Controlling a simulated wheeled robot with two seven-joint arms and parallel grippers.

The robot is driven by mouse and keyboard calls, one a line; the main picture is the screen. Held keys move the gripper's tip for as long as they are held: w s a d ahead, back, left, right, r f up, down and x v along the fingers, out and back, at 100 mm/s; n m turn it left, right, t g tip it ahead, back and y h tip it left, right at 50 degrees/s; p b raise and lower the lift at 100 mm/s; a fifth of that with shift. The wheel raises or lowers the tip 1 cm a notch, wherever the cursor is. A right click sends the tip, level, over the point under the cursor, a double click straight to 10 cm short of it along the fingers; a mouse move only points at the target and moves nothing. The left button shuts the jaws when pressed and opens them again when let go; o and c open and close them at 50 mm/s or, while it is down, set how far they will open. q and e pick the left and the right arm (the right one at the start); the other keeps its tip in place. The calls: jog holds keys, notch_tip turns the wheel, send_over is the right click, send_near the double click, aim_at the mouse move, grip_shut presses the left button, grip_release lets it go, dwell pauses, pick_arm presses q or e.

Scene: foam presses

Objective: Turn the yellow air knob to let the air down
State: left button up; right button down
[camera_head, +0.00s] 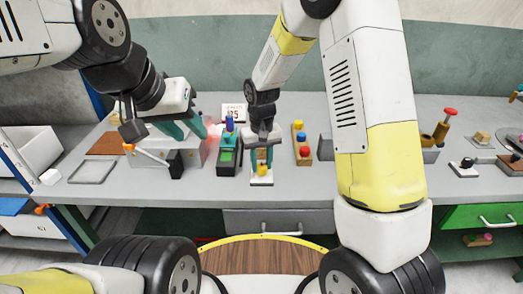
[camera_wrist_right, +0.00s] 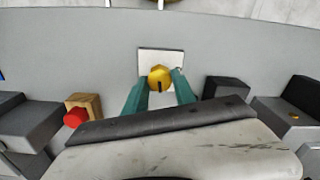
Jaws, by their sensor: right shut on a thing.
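The yellow air knob (camera_head: 262,170) sits on a small white plate (camera_head: 262,181) near the front of the bench. In the right wrist view the knob (camera_wrist_right: 159,74) has a dark slot-like mark pointing down in the picture. My right gripper (camera_head: 262,160) is over it, and its teal fingers (camera_wrist_right: 158,83) stand on either side of the knob, shut on it. My left gripper (camera_head: 187,130) has its teal fingers apart, above a grey box (camera_head: 150,151) with an orange-tipped lever. It holds nothing that I can see.
A green-and-black device (camera_head: 228,158) stands just left of the knob. A wooden block with coloured buttons (camera_head: 301,147) stands to the right. A grey tray (camera_head: 92,172) lies at the left, near a white bin (camera_head: 35,148). The bench front right of the knob is clear.

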aim_at(262, 165)
jog(key=shift+m, duration=0.7)
jog(key=c, duration=1)
grip_release()
jog(key=shift+r, duration=0.15)
notch_tip(262, 165, up, 8)
jog(key=shift+f, duration=0.2)
